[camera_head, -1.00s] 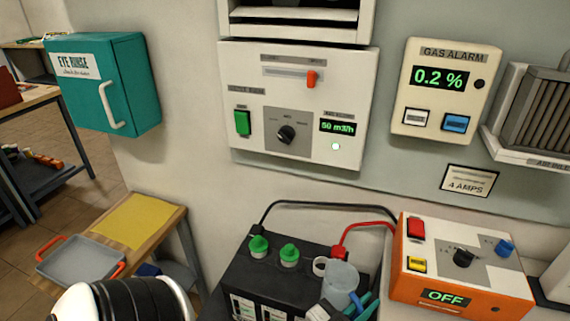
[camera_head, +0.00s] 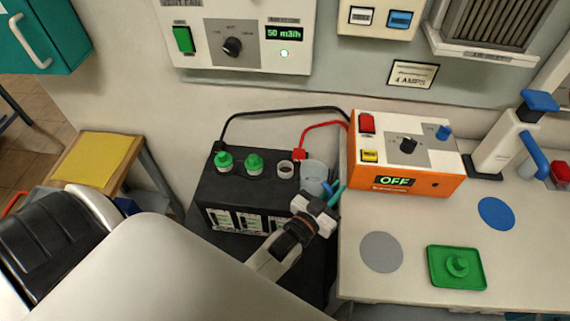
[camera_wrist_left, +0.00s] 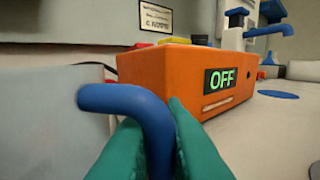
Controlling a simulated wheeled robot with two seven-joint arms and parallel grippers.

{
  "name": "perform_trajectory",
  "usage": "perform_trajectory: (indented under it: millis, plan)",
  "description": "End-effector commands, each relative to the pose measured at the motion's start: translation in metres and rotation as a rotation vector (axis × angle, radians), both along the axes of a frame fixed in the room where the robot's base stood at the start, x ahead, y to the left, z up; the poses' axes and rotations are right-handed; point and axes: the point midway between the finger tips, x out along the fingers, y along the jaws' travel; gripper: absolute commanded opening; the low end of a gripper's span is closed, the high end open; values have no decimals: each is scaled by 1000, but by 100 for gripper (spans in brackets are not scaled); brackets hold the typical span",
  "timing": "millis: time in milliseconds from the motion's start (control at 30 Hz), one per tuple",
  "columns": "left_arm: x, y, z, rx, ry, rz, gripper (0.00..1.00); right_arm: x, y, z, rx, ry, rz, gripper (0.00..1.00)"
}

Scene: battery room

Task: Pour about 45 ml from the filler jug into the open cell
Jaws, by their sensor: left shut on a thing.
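The black battery (camera_head: 228,190) has two green caps (camera_head: 254,165) on its top and an open cell (camera_head: 286,170) at the right end. The pale, translucent filler jug (camera_head: 313,176) is just right of the open cell and looks about upright. How much liquid is in it cannot be told. My left gripper (camera_head: 328,192) is shut on the jug's blue handle; the wrist view shows the blue handle (camera_wrist_left: 125,100) between teal fingers (camera_wrist_left: 160,150). A loose green cap (camera_head: 457,264) sits on a green tray (camera_head: 440,281). My right gripper is not in view.
The orange charger (camera_head: 420,165) reads OFF and stands close right of the jug. Black and red leads (camera_head: 320,126) arch behind the battery. The bench has a grey disc (camera_head: 381,252), a blue disc (camera_head: 496,213) and clear room around them. A fan panel reads 50 m3/h.

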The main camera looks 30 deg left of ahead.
Motion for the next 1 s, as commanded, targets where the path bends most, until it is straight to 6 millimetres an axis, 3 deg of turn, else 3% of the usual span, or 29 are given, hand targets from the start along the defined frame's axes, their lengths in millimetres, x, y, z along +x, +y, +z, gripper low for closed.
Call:
perform_trajectory:
  millis: [467,1000]
  plan:
    - [1,6,9,-64,23,1,0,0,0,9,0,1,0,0]
    - [12,35,31,-375,132,1,0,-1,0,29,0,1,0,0]
